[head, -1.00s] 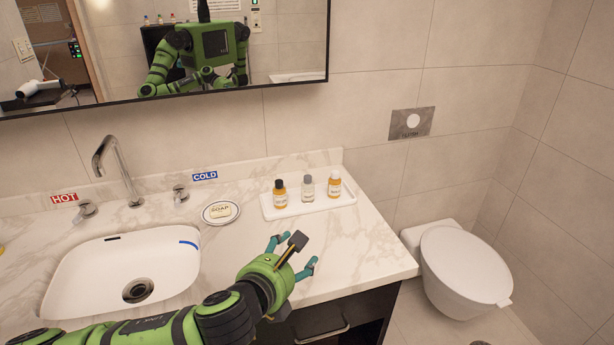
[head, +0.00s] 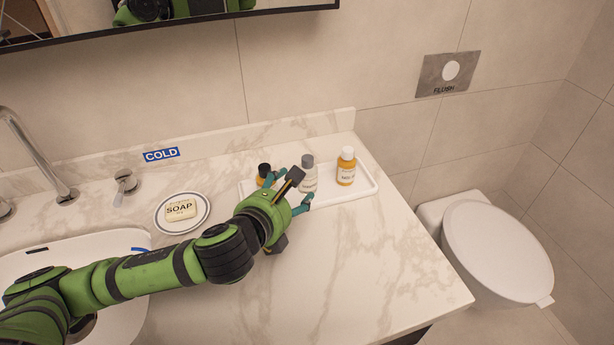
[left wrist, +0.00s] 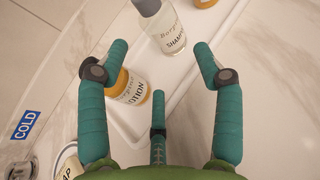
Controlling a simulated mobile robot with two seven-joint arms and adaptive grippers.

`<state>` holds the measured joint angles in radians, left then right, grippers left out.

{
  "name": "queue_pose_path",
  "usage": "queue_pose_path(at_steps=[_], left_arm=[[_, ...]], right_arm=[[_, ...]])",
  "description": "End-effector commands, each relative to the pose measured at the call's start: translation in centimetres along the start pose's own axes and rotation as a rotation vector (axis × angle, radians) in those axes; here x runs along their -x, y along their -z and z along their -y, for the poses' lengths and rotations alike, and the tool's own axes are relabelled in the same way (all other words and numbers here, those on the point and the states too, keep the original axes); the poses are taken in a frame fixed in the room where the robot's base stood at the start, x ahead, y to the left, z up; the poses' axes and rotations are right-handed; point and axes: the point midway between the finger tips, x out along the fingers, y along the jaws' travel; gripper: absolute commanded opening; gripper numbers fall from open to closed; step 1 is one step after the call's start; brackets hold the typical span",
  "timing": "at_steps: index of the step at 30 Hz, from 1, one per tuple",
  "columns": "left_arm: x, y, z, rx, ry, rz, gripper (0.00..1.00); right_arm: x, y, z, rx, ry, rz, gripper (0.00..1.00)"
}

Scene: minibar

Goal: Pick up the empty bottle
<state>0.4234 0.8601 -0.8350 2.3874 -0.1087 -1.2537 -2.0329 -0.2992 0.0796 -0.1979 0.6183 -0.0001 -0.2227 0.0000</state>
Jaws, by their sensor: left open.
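The clear, seemingly empty bottle (head: 311,180) with a grey cap stands upright in the middle of a white tray (head: 352,194). In the left wrist view this bottle (left wrist: 168,36) has a shampoo label and sits just beyond my fingertips. My left gripper (head: 291,190) is open and empty, its teal fingers spread in front of the bottle, apart from it as far as I can tell. In the left wrist view the gripper (left wrist: 160,52) points at the clear bottle. The gripper hides part of the bottle's lower left side in the head view. My right gripper is not in view.
An amber lotion bottle (left wrist: 131,88) stands close to my left finger, partly hidden. Another amber bottle (head: 346,168) stands right of the clear one. A soap dish (head: 170,224) and sink (head: 110,243) lie left. The counter right of the tray is clear.

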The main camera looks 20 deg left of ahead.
Motion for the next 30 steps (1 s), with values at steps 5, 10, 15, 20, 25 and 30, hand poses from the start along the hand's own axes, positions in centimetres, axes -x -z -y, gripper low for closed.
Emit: queue_pose_path(at_steps=[5,10,15,20,25,30], left_arm=[[-1.9,-0.2,0.0,0.001,-0.001,0.001,0.67],[-4.3,-0.5,0.0,0.002,-0.002,0.001,0.67],[-6.2,-0.4,0.1,0.001,-0.001,0.002,0.67],[-6.6,-0.4,0.1,-0.001,0.0,0.0,0.67],[-6.5,-0.3,0.1,-0.001,0.0,-0.001,0.46],[-6.5,-0.3,0.1,-0.001,0.0,-0.001,0.37]], right_arm=[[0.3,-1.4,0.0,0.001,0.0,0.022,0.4],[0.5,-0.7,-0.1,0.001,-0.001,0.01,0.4],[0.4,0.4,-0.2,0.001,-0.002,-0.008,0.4],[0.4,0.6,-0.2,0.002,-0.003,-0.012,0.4],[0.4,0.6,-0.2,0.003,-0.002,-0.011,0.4],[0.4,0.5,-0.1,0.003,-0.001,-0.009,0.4]])
